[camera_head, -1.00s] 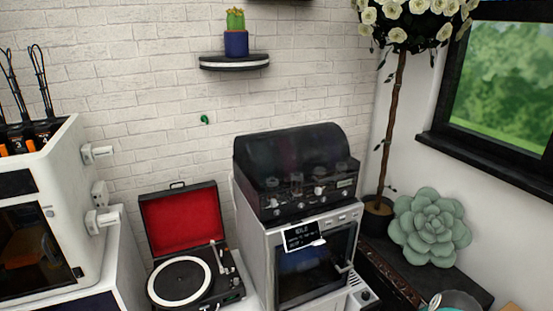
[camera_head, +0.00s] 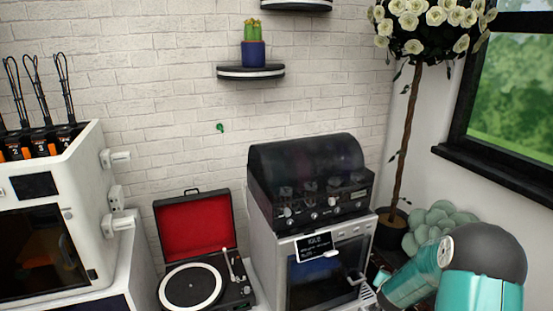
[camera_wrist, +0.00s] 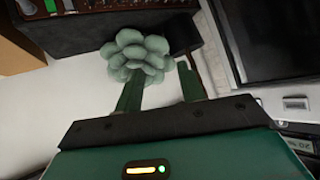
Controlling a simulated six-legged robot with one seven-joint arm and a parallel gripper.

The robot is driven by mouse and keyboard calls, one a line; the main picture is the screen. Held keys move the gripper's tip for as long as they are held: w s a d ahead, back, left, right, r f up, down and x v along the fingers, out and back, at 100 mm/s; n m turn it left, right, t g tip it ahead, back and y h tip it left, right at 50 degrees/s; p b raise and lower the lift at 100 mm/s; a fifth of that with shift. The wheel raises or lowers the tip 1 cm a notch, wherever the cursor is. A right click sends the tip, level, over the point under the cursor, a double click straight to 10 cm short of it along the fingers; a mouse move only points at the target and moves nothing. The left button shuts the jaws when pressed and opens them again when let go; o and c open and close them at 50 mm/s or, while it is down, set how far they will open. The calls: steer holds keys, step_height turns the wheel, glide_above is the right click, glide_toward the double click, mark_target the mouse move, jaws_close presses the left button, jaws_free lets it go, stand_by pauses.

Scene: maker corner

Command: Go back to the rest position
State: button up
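My gripper (camera_wrist: 160,78) shows in the wrist view with its two dark green fingers apart and nothing held between them. A pale green succulent (camera_wrist: 136,54) is beyond the fingers there, partly behind the left one. In the head view my teal and grey arm is at the lower right, and the gripper itself is not visible. The arm covers part of the succulent (camera_head: 432,222) and the surface under it.
A silver oven (camera_head: 328,272) with a black machine (camera_head: 312,180) on top stands left of my arm. A red-lined record player (camera_head: 194,228), a white printer (camera_head: 60,200) and a rose tree (camera_head: 408,140) stand around. A wall shelf (camera_head: 250,72) holds a cactus.

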steer(key=s+a+r+n+y, duration=0.2)
steer(key=s+a+r, duration=0.2)
steer(key=a+r, duration=0.25)
steer(key=s+a+r+n+g+y, duration=0.1)
steer(key=s+a+r+n, duration=0.15)
steer(key=a+r, duration=0.4)
steer(key=s+a+r+n+y, duration=0.15)
steer(key=s+a+r, duration=0.25)
steer(key=r, duration=0.5)
steer(key=s+a+r+g, duration=0.1)
steer(key=s+a+r, duration=0.1)
steer(key=s, duration=0.6)
steer(key=s+a+r+n+g+y, duration=0.1)
steer(key=s+a+r, duration=0.1)
steer(key=s, duration=0.6)
steer(key=s+a+r+n+g, duration=0.1)
steer(key=s+a+r, duration=0.1)
steer(key=s, duration=0.6)
steer(key=shift+s+a+r, duration=0.15)
steer(key=shift+s+r, duration=0.1)
steer(key=shift+s, duration=0.15)
